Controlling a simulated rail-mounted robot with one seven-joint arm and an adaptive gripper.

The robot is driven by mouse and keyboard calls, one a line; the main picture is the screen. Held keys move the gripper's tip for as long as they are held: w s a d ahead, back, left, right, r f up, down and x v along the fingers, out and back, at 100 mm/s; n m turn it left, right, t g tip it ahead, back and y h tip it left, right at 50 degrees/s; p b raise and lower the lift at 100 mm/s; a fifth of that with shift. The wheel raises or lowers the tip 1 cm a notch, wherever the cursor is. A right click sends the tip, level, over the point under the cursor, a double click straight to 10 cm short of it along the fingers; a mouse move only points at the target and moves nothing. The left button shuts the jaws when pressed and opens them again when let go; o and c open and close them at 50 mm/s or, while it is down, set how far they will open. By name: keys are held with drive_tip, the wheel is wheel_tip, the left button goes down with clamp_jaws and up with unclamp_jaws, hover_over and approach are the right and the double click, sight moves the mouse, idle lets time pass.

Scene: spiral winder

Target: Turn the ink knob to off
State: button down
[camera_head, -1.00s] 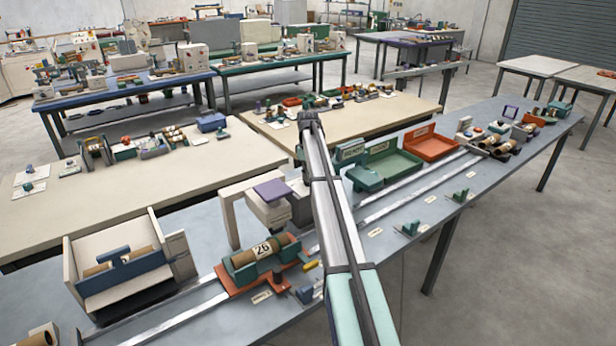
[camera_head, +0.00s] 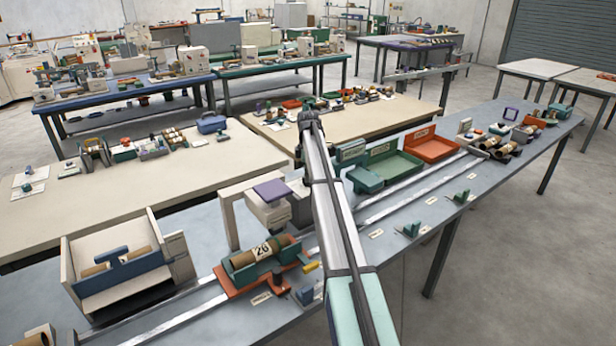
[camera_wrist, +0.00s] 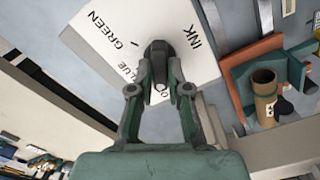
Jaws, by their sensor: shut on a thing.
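In the wrist view, the ink knob (camera_wrist: 158,50) is a dark, rounded knob on a white panel (camera_wrist: 95,30). The panel carries the printed words INK, GREEN and BLUE, and another label mostly hidden behind my fingers. My gripper (camera_wrist: 160,76) is shut on the knob, with one finger on each side. I cannot tell which label the knob points to. In the head view, my arm covers the knob and my gripper.
A brown numbered tube (camera_head: 265,250) lies in a green cradle on an orange carriage (camera_head: 232,278), near the panel; the tube also shows in the wrist view (camera_wrist: 264,90). A stamp-like unit with a purple top (camera_head: 272,190) stands behind it. Green (camera_head: 398,166) and orange (camera_head: 432,147) trays lie beyond.

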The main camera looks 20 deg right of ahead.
idle(0.4)
drive_tip(key=c, duration=1.1)
unclamp_jaws()
drive_tip(key=shift+r, duration=0.15)
wheel_tip(320, 180, up, 12)
drive_tip(key=shift+f, duration=0.15)
